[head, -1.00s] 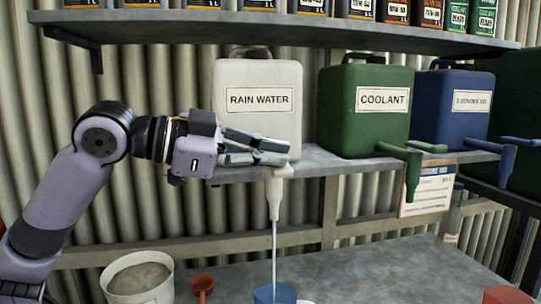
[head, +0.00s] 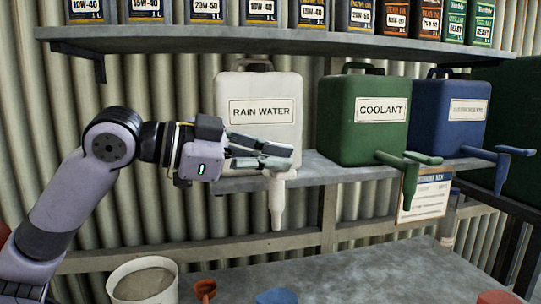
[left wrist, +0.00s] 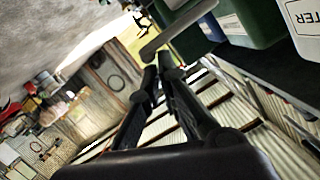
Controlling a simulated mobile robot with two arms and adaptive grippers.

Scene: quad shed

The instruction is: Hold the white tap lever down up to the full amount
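The white RAIN WATER jug (head: 258,85) stands on the shelf, with its white tap (head: 277,205) hanging over the front edge. No water runs from the spout. My left gripper (head: 291,158) lies across the jug's lower front, just above the tap body. Its fingers look shut and converge at the tips, with nothing visible between them. The fingers hide the white lever, so I cannot tell its angle or whether they touch it. In the left wrist view the fingertips (left wrist: 160,72) are close together. My right gripper is not in view.
A green COOLANT jug (head: 362,137) and a blue jug (head: 447,125) stand to the right, their taps jutting forward. A blue container (head: 277,297) is below the white tap. A pale bucket (head: 125,271) and an orange-red funnel (head: 204,288) sit on the bench.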

